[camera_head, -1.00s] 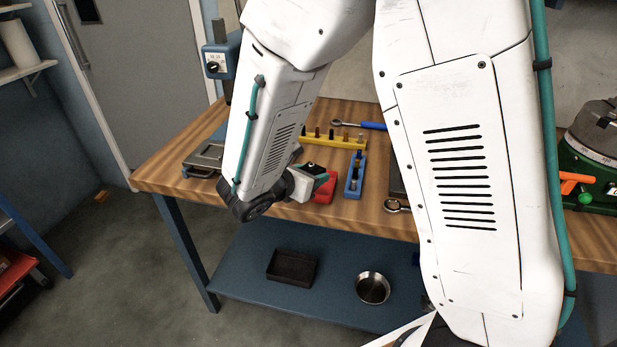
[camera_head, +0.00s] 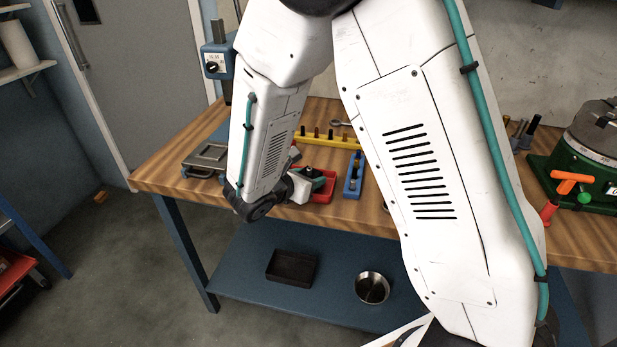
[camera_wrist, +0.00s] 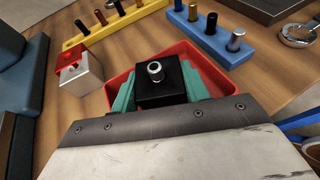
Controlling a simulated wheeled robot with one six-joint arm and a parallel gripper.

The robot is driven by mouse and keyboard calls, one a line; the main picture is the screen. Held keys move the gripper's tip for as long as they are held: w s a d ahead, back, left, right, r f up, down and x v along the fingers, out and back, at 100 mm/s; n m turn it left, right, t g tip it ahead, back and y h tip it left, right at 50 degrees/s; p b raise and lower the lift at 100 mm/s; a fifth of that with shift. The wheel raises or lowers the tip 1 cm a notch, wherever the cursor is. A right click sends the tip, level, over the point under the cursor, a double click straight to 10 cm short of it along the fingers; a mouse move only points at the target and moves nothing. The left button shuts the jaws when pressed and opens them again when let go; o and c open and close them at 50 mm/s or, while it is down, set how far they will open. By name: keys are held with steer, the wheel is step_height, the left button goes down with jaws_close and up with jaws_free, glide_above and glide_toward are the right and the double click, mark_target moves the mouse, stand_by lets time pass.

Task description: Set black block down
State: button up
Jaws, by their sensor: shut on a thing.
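The black block (camera_wrist: 160,88), with a silver round fitting on its top, is between the green fingers of my gripper (camera_wrist: 166,90) in the wrist view. My gripper is shut on it. A red tray (camera_wrist: 120,85) lies under and around the block in that view; whether the block touches the tray's floor cannot be told. In the head view my gripper (camera_head: 312,178) is over the red tray (camera_head: 326,188) near the bench's front edge. The block is mostly hidden there by my wrist.
A yellow rack (camera_wrist: 72,50) stands behind the tray and a blue rack (camera_wrist: 222,45) at its right, both holding small pegs. A red-and-white block (camera_wrist: 78,74) sits just left. The wooden bench (camera_head: 160,172) has bare room at its left front corner.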

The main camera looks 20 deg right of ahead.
steer(key=shift+f, duration=0.1)
steer(key=o, duration=1.1)
